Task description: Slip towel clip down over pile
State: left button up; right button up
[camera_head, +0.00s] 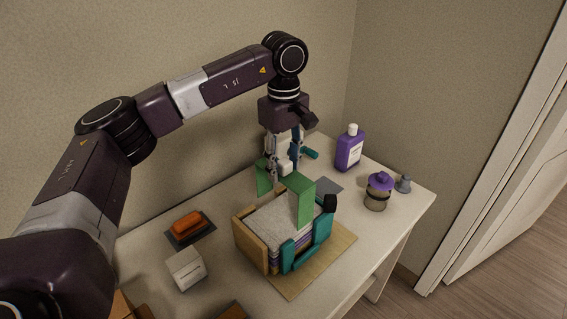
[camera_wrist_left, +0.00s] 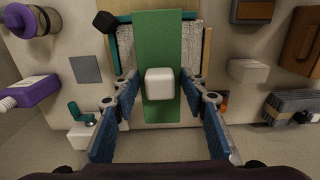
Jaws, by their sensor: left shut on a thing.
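The green towel clip (camera_head: 305,201) is a wide inverted-U band with a white knob on top (camera_wrist_left: 160,84). My left gripper (camera_head: 282,168) points down and is shut on the clip's knob; its blue-padded fingers stand on both sides of the knob in the left wrist view. The towel pile (camera_head: 272,226) is a grey-white folded stack in a wooden and teal holder (camera_head: 252,243). The clip is over the pile's back right part, its front leg hanging in front of or over the towels. I cannot tell whether the clip touches them. My right gripper is not in view.
The holder stands on a tan mat (camera_head: 318,264). A purple bottle (camera_head: 350,149) and a purple-topped jar (camera_head: 378,190) stand to the right. An orange item on a dark tray (camera_head: 190,229) and a white box (camera_head: 186,269) are to the left. A black knob (camera_head: 330,203) rises at the holder's right corner.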

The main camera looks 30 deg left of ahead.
aim_at(284, 214)
pick_arm(q)
notch_tip(284, 214, down, 3)
jog(key=shift+b, duration=0.85)
jog(key=shift+f+b, duration=3.3)
jog(key=shift+f, duration=1.8)
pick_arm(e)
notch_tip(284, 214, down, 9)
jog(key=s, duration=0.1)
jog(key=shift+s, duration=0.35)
pick_arm(q)
jog(key=shift+f+b, duration=0.45)
jog(key=shift+f, duration=0.1)
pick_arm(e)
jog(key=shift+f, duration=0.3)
pick_arm(q)
jog(key=o, duration=1.6)
jog(key=shift+o, duration=0.2)
jog(key=shift+r, duration=0.15)
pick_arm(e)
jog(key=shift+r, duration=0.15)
